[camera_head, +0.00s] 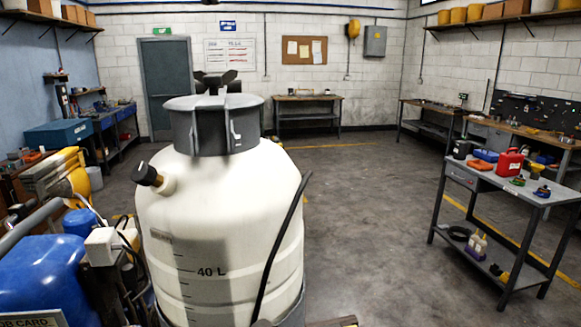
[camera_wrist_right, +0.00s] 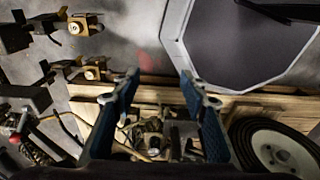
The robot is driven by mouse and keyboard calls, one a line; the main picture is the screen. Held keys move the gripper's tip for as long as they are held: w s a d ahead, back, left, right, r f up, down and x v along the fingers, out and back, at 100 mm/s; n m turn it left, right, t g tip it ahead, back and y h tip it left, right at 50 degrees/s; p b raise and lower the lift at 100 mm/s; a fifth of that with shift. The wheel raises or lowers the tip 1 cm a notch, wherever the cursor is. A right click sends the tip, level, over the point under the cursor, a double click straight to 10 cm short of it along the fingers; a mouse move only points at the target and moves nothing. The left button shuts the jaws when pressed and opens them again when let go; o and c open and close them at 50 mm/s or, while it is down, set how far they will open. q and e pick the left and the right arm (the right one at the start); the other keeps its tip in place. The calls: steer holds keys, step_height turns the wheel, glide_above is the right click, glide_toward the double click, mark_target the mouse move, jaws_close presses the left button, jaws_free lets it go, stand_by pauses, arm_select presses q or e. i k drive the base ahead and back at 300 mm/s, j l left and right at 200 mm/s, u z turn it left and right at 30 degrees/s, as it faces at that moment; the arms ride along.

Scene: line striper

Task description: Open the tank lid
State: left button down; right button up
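The tank (camera_head: 225,235) is a white translucent drum with a "40 L" mark, standing large in the left middle of the head view. Its grey lid (camera_head: 185,104) sits on a grey neck on top, and it looks seated and level. A dark pronged shape (camera_head: 214,80) shows at the lid's far top edge; I cannot tell what it belongs to. A black-capped side fitting (camera_head: 147,174) sticks out at the tank's left shoulder. My right gripper (camera_wrist_right: 160,92) is open and empty in the right wrist view, its blue-padded fingers apart. My left gripper is not in view.
Blue and yellow machine parts (camera_head: 45,280) crowd the left of the tank. A black hose (camera_head: 283,245) runs along its right side. A grey cart (camera_head: 515,185) with tools stands at the right. The floor between is clear. A wheel (camera_wrist_right: 283,150) lies beside my right gripper.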

mark_target(209, 99)
steer(key=k+j, duration=1.25)
